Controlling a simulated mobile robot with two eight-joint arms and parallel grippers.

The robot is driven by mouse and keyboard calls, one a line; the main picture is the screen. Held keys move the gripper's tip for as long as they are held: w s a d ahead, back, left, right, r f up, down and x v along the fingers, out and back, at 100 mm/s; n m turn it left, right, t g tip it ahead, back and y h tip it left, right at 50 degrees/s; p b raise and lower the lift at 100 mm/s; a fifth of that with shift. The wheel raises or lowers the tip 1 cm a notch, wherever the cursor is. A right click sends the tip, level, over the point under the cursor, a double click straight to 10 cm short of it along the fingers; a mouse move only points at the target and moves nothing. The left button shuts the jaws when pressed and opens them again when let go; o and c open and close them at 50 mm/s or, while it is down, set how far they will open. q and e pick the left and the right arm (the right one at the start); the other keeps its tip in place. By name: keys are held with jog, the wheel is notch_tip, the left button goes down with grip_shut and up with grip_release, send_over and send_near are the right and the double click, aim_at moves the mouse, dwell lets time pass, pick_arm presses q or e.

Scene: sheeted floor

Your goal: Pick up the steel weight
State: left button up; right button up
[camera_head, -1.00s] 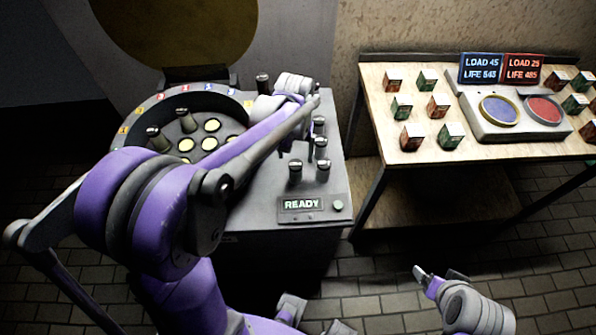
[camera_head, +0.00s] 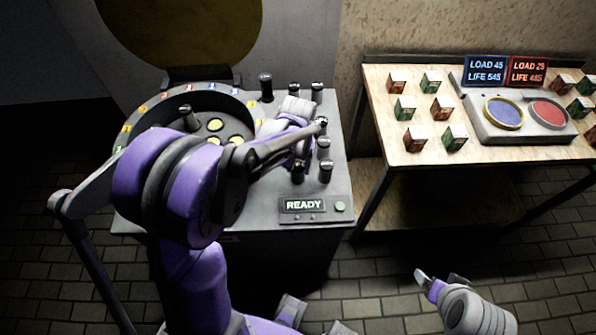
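Several dark cylinders with pale metal caps, which look like the weights, stand on the grey console. They include one at the back (camera_head: 265,87), one at the right (camera_head: 323,147) and one at the front right (camera_head: 326,171). Another (camera_head: 187,117) stands in the round dial tray (camera_head: 128,133) at the left. I cannot tell which one is the steel weight. My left gripper (camera_head: 299,160) is over the console's right side, close to the front weights. Its fingers are mostly hidden by my arm. My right gripper (camera_head: 438,277) is low at the right, empty, with its fingers apart.
A lit "READY" panel (camera_head: 303,205) is on the console's front. A wooden table (camera_head: 385,157) at the right carries small red and green boxes and a scale-like unit (camera_head: 478,124) with blue and red pans. Tiled floor (camera_head: 375,290) lies between and in front.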

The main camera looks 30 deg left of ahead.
pick_arm(q)
grip_shut()
